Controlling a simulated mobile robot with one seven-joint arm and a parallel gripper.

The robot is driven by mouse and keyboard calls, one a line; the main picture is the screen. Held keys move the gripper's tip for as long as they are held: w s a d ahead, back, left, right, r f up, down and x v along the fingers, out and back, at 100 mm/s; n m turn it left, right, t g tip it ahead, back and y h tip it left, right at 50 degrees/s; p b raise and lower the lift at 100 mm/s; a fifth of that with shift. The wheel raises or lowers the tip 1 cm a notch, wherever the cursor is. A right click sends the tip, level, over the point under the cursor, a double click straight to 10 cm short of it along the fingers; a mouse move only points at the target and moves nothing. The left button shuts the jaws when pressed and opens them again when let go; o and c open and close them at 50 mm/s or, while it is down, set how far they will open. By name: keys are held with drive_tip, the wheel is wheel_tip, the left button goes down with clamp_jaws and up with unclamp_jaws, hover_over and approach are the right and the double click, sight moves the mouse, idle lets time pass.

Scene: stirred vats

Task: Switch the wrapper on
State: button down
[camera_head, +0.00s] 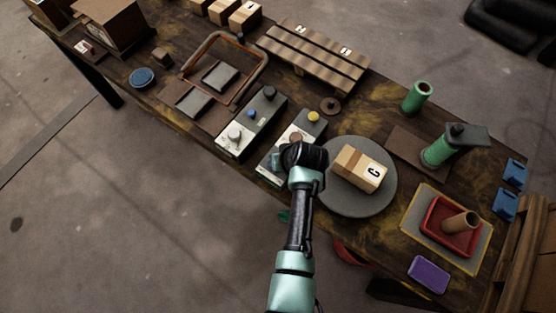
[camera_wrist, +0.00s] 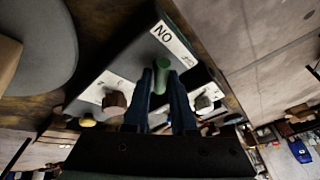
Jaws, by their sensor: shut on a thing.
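The round grey turntable (camera_head: 337,203) carries a cardboard box (camera_head: 359,168) marked C. Just left of it is a control box (camera_head: 305,128) with a yellow knob (camera_head: 314,116) and a brown knob (camera_head: 296,137). In the wrist view, a green handle (camera_wrist: 165,66) stands up from this box, beside a white label (camera_wrist: 174,45) reading ON upside down. My gripper (camera_head: 302,158) is over the near end of the box. In the wrist view my gripper (camera_wrist: 167,105) has its dark fingers shut on the green handle. In the head view my arm hides the handle.
A second control box (camera_head: 251,122) with several knobs stands close on the left. A wooden pallet (camera_head: 315,53) is behind. A green-rolled device (camera_head: 438,152) and a red tray (camera_head: 437,228) are to the right. The table's front edge is close to my gripper.

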idle(0.3)
drive_tip(key=c, duration=1)
unclamp_jaws()
drive_tip(key=v, duration=1.3)
drive_tip(key=shift+p, duration=0.35)
